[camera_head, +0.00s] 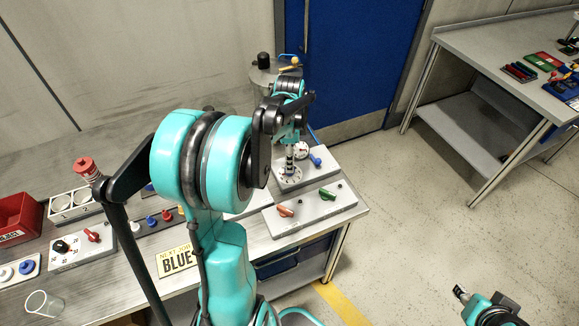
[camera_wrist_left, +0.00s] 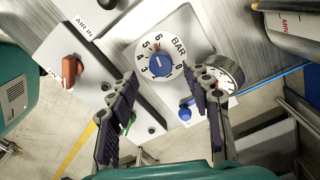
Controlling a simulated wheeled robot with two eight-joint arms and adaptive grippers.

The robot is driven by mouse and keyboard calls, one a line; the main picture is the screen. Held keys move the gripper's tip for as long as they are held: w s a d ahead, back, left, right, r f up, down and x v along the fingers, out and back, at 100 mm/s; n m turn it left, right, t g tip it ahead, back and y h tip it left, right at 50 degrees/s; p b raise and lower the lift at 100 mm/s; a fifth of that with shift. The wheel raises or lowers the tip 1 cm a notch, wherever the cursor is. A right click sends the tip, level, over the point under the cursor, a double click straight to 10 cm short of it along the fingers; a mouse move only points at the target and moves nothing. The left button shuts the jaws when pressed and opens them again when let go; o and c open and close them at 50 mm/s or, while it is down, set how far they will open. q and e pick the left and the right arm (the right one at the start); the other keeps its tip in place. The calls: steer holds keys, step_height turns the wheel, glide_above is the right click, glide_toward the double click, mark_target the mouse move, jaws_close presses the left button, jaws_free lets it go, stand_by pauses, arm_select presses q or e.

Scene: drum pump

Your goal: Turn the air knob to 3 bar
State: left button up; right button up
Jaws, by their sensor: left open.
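The air knob (camera_wrist_left: 160,64) is a blue knob on a round white dial marked BAR, with numbers around it, in the left wrist view. I cannot tell its setting for sure. My left gripper (camera_wrist_left: 168,88) is open, its two dark fingers spread on either side below the knob, with nothing between them. In the head view my left gripper (camera_head: 290,152) hangs over the white dial (camera_head: 291,175), and hides the knob. A round pressure gauge (camera_wrist_left: 226,72) stands right of the dial; its reading is too small to tell. My right gripper (camera_head: 462,293) is at the lower right, away from the bench.
A panel with a red lever (camera_head: 285,211) and a green lever (camera_head: 327,194) lies in front of the dial. A blue valve handle (camera_head: 316,160) sits beside the dial. A drum (camera_head: 262,78) stands behind. The floor at right is clear.

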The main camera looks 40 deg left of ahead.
arm_select(q)
step_height(320, 180, down, 3)
steer(key=shift+w+f+b, duration=0.1)
steer(key=shift+w+b, duration=0.05)
steer(key=shift+b, duration=0.25)
steer(key=shift+f, duration=0.5)
jaws_close()
